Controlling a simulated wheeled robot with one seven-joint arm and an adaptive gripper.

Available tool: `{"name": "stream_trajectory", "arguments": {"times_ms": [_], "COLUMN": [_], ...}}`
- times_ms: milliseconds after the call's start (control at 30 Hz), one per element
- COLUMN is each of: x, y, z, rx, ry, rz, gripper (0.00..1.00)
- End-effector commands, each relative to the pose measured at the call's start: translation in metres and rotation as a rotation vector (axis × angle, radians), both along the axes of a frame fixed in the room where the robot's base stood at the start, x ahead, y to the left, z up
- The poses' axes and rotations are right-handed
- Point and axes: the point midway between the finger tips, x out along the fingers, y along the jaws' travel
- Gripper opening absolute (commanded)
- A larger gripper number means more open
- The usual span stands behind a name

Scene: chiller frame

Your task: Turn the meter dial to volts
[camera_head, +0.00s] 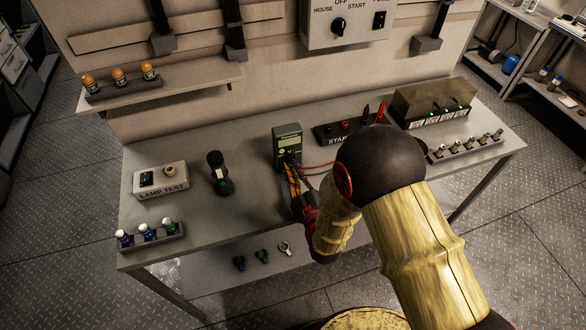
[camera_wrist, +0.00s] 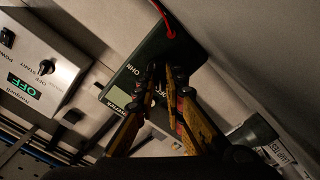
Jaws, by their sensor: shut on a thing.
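The meter (camera_head: 287,132) is a dark green box with a pale display, standing upright near the middle of the bench. It also fills the middle of the wrist view (camera_wrist: 148,50), with the lettering "OHM" legible on its face. My gripper (camera_head: 291,163) reaches its lower front from the near side. In the wrist view my gripper's yellow-and-black fingers (camera_wrist: 163,75) are closed together at the meter's face, around the dial. The dial is mostly hidden between the fingertips, so I cannot tell where its pointer stands.
A red lead (camera_head: 318,165) runs from the meter toward the black start box (camera_head: 337,140) at right. A dark cylindrical torch (camera_head: 219,173) and the lamp test box (camera_head: 160,180) stand to the left. A switch panel (camera_head: 345,22) is on the wall behind.

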Motion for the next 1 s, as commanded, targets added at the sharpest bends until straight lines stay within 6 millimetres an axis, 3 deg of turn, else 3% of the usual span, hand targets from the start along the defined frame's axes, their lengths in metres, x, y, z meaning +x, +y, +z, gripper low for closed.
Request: {"name": "stream_trajectory", "arguments": {"times_ms": [367, 1000], "x": [0.0, 0.0006], "y": [-0.0001, -0.0026], "z": [-0.001, -0.0008], "rx": [0.08, 0.56], "ry": [0.024, 0.162], "rz": [0.001, 0.0], "gripper": [0.0, 0.0]}}
